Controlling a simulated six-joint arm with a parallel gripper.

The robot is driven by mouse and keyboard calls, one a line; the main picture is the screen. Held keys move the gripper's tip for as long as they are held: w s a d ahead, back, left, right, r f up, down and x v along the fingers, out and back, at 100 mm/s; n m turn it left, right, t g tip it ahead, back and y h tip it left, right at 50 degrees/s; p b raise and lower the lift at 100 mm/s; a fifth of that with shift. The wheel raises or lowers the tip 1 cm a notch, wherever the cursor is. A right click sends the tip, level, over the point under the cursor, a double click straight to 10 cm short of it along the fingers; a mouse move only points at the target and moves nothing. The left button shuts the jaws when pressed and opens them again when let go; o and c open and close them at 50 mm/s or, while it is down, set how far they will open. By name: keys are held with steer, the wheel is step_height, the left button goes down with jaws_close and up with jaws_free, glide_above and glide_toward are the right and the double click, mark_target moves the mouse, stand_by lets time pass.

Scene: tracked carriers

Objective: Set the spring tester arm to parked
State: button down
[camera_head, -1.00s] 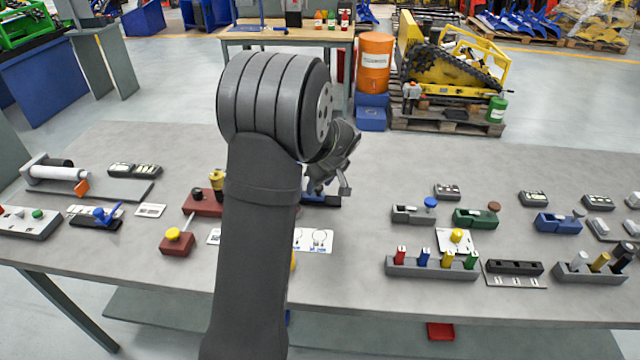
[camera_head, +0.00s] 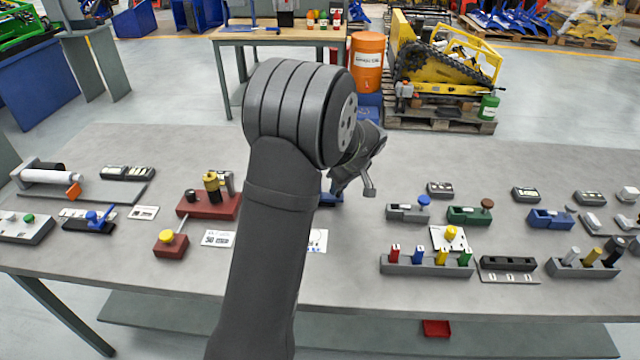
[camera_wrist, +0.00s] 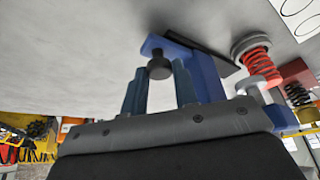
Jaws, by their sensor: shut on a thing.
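The spring tester is mostly hidden behind my arm in the head view, where a bit of blue (camera_head: 330,199) shows beside the gripper. In the wrist view a blue body (camera_wrist: 205,75) with a dark plate shows close up, with a black knob (camera_wrist: 160,67) on its blue arm. A red coil spring (camera_wrist: 262,66) under a grey disc stands to its right. My gripper (camera_wrist: 160,80) has its two blue fingers on either side of the knob and is shut on it. In the head view my gripper (camera_head: 345,186) is low over the table, partly hidden by my wrist.
A red block with a yellow knob (camera_head: 166,237) and a dark red fixture (camera_head: 208,205) stand left of my arm. A grey rack with coloured pieces (camera_head: 428,264) and several small fixtures stand to the right. The table's back strip is clear.

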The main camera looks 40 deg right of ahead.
steer(key=shift+s+d, duration=1.1)
steer(key=shift+d, duration=0.05)
steer(key=c, duration=1.1)
jaws_free()
steer(key=shift+c, duration=0.2)
steer(key=v, duration=1.7)
steer(key=shift+s+r, duration=0.15)
steer(key=x, duration=1.7)
steer(key=shift+w+a+f, duration=0.15)
steer(key=shift+w+f, duration=0.05)
steer(key=shift+w, duration=0.05)
